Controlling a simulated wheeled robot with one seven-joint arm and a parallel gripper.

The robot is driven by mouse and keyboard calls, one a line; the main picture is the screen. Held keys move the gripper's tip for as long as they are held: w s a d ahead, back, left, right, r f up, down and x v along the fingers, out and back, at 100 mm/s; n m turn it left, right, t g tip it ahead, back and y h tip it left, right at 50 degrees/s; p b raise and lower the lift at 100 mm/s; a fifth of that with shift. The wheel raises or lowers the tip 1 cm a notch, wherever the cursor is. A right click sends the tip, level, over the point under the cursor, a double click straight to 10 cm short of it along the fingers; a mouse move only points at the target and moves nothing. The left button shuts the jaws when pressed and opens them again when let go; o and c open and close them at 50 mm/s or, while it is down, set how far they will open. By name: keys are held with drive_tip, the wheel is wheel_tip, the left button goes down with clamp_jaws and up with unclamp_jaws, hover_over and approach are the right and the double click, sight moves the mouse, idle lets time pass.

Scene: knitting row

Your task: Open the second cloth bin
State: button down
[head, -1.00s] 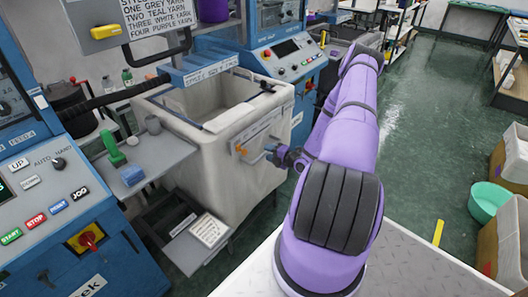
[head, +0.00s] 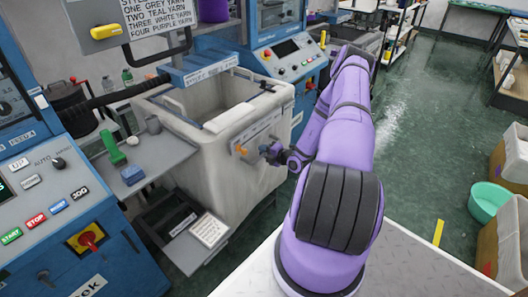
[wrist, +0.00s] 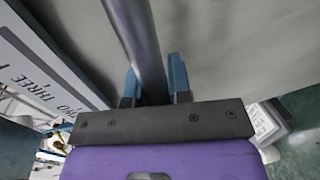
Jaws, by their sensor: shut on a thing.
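The off-white cloth bin (head: 236,170) stands in a frame in front of the blue machines in the head view. Its top shows an open space, and a label plate with an orange tag (head: 240,150) is on its front face. My gripper (head: 268,151) is at that front face. In the wrist view, a round grey handle bar (wrist: 134,35) runs between the two blue fingers of my gripper (wrist: 153,88), which is shut on it. The bin's pale cloth (wrist: 230,45) fills the background there. The far end of the bar is out of view.
A grey side shelf (head: 165,152) with a green object and a blue block (head: 132,175) is left of the bin. A lettered card (head: 209,230) lies low in front.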

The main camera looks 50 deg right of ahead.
drive_tip(key=shift+s, duration=0.15)
drive_tip(key=f+v, duration=0.2)
drive_tip(key=v, duration=1.2)
drive_tip(key=s+f+v, duration=0.1)
drive_tip(key=f+v, duration=0.2)
drive_tip(key=v, duration=1.2)
drive_tip(key=shift+s+f, duration=0.2)
drive_tip(key=shift+s, duration=0.05)
drive_tip(key=shift+d, duration=0.1)
drive_tip(key=c, duration=1.1)
unclamp_jaws()
drive_tip(key=shift+o, duration=0.2)
drive_tip(key=shift+s, duration=0.1)
drive_tip(key=v, duration=1)
drive_tip(key=shift+s, duration=0.3)
drive_tip(key=shift+r, duration=0.1)
